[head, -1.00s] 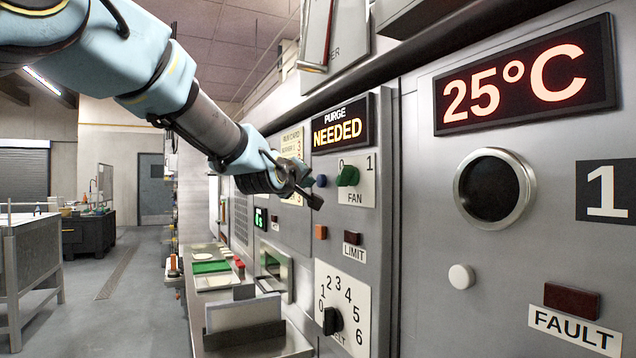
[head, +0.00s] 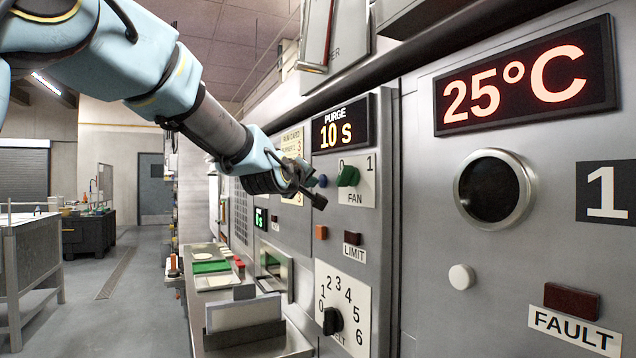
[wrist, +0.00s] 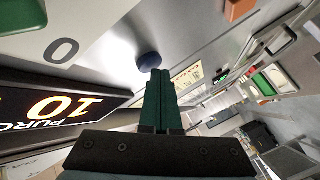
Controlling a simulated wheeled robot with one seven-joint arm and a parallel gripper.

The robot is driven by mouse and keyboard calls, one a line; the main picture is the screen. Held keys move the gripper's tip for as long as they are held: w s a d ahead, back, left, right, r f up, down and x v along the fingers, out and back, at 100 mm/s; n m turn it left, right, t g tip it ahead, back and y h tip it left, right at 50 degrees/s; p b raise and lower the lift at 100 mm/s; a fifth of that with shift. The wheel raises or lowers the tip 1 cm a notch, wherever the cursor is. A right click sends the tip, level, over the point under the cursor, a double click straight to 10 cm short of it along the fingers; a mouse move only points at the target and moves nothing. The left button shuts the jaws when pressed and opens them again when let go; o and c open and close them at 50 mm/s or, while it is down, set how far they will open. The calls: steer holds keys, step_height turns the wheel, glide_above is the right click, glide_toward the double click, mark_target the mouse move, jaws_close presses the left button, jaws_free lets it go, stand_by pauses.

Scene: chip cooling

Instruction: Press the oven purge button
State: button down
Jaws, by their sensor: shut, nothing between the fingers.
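The purge display (head: 342,125) on the grey panel reads "PURGE 10 S". The display also shows in the wrist view (wrist: 50,108).
An orange button (head: 321,232), a limit lamp (head: 352,238) and a black belt dial (head: 333,321) are on the panel below. A large "25°C" display (head: 525,76) and a white button (head: 461,277) are at right. The floor at left (head: 130,290) is open.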

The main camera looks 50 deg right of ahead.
steer(key=shift+a+f, duration=0.1)
steer(key=shift+w+a+b, duration=0.25)
steer(key=shift+a+b, duration=0.45)
steer(key=shift+b, duration=0.15)
steer(key=shift+w+a, duration=0.1)
steer(key=a, duration=0.1)
steer(key=w+a+b, duration=0.1)
steer(key=a, duration=0.2)
steer(key=shift+w+a+b, duration=0.25)
steer(key=shift+w+b, duration=0.1)
steer(key=shift+b, duration=0.05)
stand_by(0.5)
